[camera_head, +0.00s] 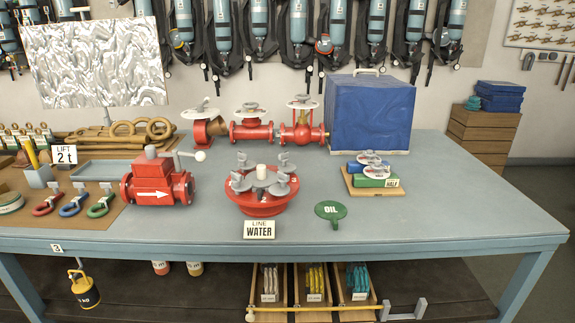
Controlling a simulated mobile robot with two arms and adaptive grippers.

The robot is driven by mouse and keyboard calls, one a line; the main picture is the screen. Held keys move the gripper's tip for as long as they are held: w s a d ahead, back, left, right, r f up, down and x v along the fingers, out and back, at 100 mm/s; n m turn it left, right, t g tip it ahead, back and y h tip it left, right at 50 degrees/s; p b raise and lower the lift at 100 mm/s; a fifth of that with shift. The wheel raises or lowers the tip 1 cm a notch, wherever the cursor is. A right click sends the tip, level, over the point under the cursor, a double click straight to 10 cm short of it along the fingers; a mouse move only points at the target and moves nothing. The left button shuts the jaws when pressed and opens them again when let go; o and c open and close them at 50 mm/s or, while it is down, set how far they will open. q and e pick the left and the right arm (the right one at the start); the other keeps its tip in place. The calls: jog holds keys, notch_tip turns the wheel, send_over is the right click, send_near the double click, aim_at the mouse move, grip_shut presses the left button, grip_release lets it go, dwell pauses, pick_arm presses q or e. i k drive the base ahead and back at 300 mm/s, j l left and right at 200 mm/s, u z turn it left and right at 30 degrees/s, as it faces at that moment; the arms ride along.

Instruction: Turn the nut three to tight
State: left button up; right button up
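A red round flange fitting (262,208) stands on the front middle of the grey-blue table. Several grey winged nuts (240,183) sit around its top, about a white upright stub (262,172) in the centre. A sign reading LINE WATER (259,229) stands in front of the fitting. Neither of my grippers is in view.
A red valve body with a white arrow (155,192) stands left of the fitting. A green OIL disc (330,211) and a board with handwheels (373,184) are to its right. Red valves (251,131) and a blue box (370,112) line the back. The table's right side is clear.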

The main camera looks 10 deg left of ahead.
aim_at(286, 168)
jog(key=i+j+z, duration=0.1)
jog(key=j+z, duration=0.7)
jog(key=i+j, duration=0.05)
jog(key=j, duration=0.05)
